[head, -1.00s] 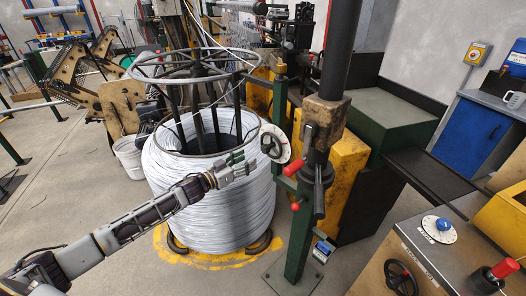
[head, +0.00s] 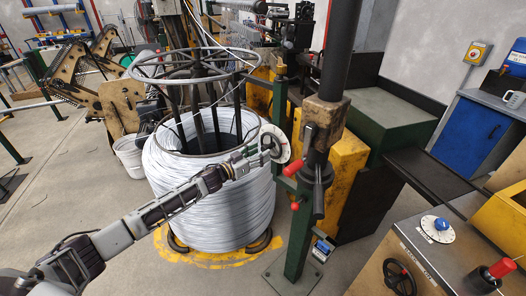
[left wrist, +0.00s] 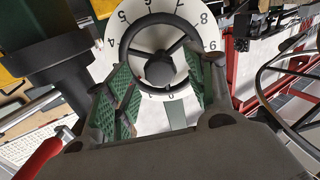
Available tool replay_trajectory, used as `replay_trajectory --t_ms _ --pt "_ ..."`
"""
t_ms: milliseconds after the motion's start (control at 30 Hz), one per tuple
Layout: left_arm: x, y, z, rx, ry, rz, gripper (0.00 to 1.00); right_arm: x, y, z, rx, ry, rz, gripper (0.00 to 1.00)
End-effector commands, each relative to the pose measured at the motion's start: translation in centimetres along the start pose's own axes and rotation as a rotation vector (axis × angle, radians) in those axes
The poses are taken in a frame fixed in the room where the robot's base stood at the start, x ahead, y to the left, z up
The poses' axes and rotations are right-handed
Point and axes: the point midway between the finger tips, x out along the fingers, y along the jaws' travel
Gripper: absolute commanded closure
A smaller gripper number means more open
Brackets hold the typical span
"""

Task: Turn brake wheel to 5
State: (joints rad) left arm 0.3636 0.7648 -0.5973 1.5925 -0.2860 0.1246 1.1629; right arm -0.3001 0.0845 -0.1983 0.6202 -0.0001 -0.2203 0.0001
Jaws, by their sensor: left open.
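The brake wheel (head: 267,141) is a dark spoked handwheel in front of a white numbered dial (head: 283,143), mounted by the green post. In the left wrist view the wheel (left wrist: 160,70) faces me, and the dial (left wrist: 197,33) shows 5 at upper left and 0 at the bottom by a green strip. My left gripper (head: 260,155) is at the wheel in the head view. In the left wrist view its open green-padded fingers (left wrist: 166,98) stand on either side of the wheel's lower part. I cannot tell whether they touch the rim. My right gripper is not in view.
A large coil of white wire (head: 215,200) stands below my left arm. A red-handled lever (head: 297,168) and the green post (head: 299,235) are close right of the wheel. A console (head: 430,250) with a blue knob is at lower right. Open floor lies at left.

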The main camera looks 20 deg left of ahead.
Motion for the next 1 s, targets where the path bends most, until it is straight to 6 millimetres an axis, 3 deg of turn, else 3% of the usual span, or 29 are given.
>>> replay_trajectory --t_ms 300,733,1000 --pt "2.0 0.0 -0.1 0.001 0.001 0.0 0.45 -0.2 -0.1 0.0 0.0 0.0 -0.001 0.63" --pt "2.4 0.0 0.0 0.0 -0.001 0.0 0.45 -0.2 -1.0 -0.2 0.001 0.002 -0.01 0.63" --pt "2.4 0.0 0.0 0.0 -0.001 0.0 0.79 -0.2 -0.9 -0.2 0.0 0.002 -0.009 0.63"
